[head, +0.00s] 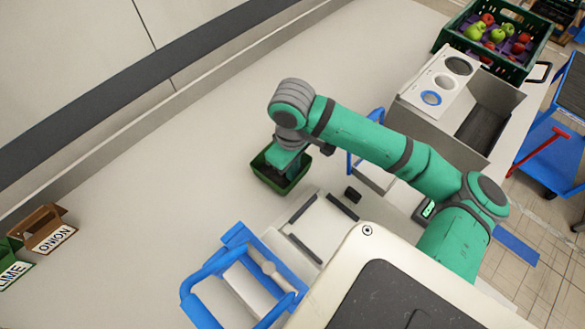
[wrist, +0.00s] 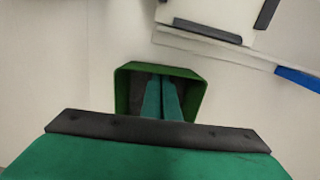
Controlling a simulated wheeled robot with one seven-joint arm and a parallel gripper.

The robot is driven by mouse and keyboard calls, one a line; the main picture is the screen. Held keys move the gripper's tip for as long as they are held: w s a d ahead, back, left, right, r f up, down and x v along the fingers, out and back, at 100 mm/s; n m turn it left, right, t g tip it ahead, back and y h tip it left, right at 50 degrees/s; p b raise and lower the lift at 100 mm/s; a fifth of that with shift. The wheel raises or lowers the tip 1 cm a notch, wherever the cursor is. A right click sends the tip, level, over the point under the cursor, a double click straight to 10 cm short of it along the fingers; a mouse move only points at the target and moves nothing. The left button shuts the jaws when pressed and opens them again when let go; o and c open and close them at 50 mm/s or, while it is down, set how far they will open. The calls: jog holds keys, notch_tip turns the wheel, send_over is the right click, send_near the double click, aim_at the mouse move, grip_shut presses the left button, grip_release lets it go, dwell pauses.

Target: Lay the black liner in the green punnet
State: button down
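The green punnet (head: 262,178) stands on the pale worktop, below the end of my arm. It also shows in the wrist view (wrist: 160,68), with its rim around my fingers. My gripper (head: 284,172) points down into the punnet. In the wrist view its two teal fingers (wrist: 162,90) are close together inside the rim. Whether they pinch anything is hidden. A dark grey surface (wrist: 137,92) shows inside the punnet beside the fingers; I cannot tell whether this is the black liner or shadow. No liner is clearly seen elsewhere.
Blue-framed equipment (head: 240,275) stands in front. Onion (head: 45,229) and lime (head: 14,262) boxes are at far left. A fruit crate (head: 450,34) stands at back right.

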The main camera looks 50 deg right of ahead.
jog(key=c, duration=2.5)
grip_release()
jog(key=o, duration=0.5)
jog(key=shift+r, duration=0.1)
jog(key=shift+r, duration=3.4)
jog(key=shift+s, duration=0.1)
